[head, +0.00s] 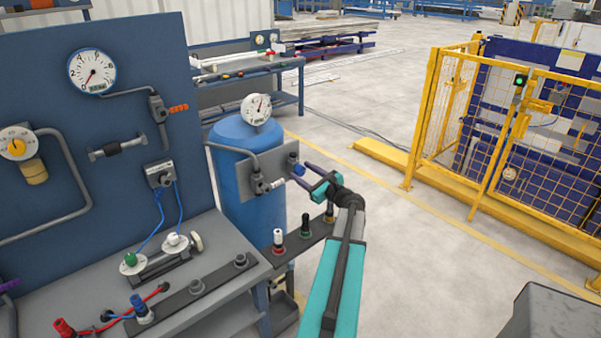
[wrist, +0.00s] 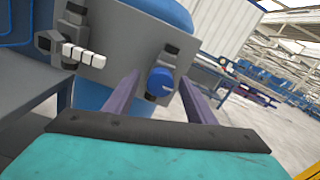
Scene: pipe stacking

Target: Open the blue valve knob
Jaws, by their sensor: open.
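The blue valve knob (wrist: 160,82) is on a grey plate (wrist: 120,40) in front of a blue tank; in the wrist view it shows round with a notch, between my fingers' lines. In the head view the knob (head: 298,169) is small, at the plate's right end. My gripper (head: 312,176) is open, with purple fingers, its tips close to the knob. In the wrist view the fingers (wrist: 155,98) stand on both sides of the knob, apart. I cannot tell whether either finger touches it.
A white-handled valve (wrist: 85,55) is left of the knob on the same plate. The blue tank (head: 240,140) carries a gauge (head: 256,109). A blue panel bench (head: 110,130) is at left, a yellow fence (head: 500,130) at right.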

